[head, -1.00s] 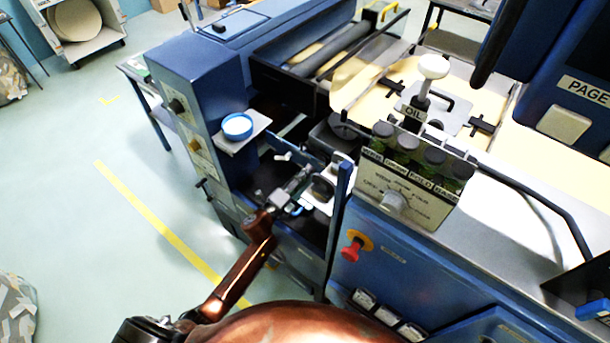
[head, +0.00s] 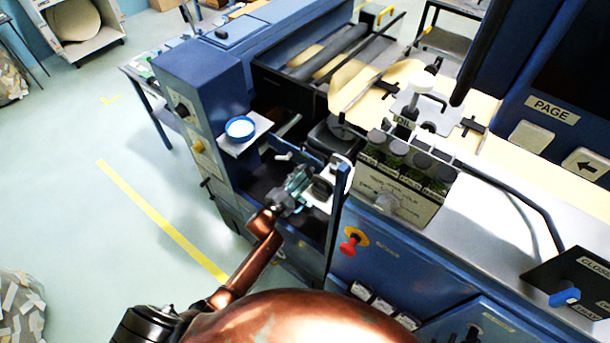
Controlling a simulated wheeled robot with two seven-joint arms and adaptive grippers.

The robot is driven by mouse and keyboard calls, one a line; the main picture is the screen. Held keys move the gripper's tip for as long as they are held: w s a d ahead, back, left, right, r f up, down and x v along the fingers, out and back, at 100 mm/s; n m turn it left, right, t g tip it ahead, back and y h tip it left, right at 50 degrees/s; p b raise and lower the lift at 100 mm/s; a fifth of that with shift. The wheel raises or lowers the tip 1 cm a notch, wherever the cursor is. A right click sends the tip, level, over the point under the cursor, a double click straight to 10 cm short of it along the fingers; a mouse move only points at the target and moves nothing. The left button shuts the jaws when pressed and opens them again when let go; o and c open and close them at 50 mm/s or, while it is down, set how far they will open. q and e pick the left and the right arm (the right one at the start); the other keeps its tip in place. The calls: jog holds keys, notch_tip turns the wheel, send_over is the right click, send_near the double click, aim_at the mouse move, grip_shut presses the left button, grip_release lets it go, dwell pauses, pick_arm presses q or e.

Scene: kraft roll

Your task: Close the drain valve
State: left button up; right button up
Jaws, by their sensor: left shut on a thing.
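A dark plate (head: 592,268) at the right edge carries a blue lever handle (head: 565,297). Its lettering reads "CLOSE…", cut by the frame edge, and "TRAY". This looks like the drain valve, and the handle sits at the plate's lower left, by "TRAY". My left gripper (head: 300,182) is far to the left of it, in the open bay of the blue machine. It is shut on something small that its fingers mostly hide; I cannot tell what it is. My right gripper is out of view.
A white round part (head: 341,172) stands close beside my left gripper. A blue-rimmed cup (head: 240,128) sits on a small shelf. A red knob (head: 348,246) juts from the front panel. Several bottles stand behind a labelled panel (head: 395,192).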

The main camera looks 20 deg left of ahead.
pick_arm(q)
jog(key=shift+n, duration=0.6)
jog(key=shift+f, duration=0.1)
jog(key=o, duration=1.2)
jog(key=shift+c, duration=0.2)
jog(key=v, duration=1.2)
